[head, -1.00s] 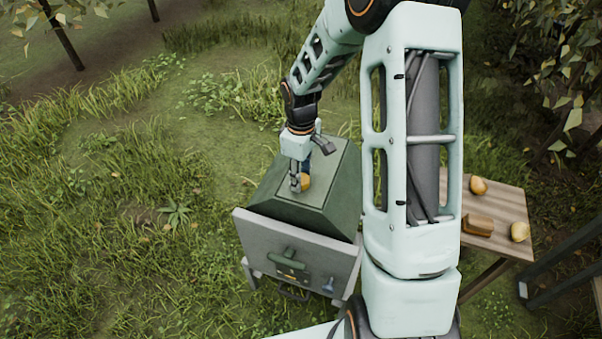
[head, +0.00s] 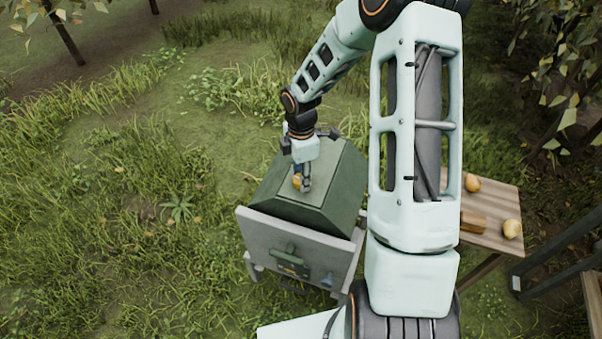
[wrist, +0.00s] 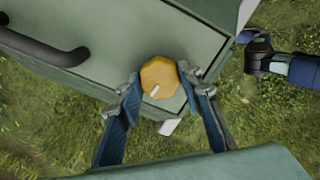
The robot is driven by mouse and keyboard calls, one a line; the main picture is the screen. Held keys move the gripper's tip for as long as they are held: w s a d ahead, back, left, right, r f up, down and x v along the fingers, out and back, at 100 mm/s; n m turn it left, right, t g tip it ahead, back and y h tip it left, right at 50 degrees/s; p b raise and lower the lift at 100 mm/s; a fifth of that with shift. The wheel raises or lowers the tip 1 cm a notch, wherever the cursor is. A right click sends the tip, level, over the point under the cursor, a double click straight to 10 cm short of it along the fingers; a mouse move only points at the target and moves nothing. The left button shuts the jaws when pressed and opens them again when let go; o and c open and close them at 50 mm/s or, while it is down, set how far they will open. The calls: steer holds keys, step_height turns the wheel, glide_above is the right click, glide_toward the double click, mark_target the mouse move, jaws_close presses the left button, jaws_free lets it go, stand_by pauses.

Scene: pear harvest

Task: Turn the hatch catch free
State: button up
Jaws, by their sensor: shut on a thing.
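The hatch catch is a yellow, many-sided knob (wrist: 160,72) with a pale mark on its face, on the green sloped-sided box (head: 330,165). In the head view the knob (head: 296,182) is partly hidden by a finger. My gripper (head: 304,184) reaches down onto it from above. In the wrist view my gripper (wrist: 159,82) has one blue-padded finger on each side of the knob and is shut on it.
A grey front panel (head: 260,232) on the box carries a green handle and small fittings. A dark bar handle (wrist: 45,45) shows in the wrist view. A wooden table (head: 500,196) with pears stands at right. Grass lies open to the left.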

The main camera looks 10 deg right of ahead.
steer(key=shift+n, duration=0.5)
steer(key=o, duration=1.2)
steer(key=shift+c, duration=0.2)
step_height(320, 180, up, 12)
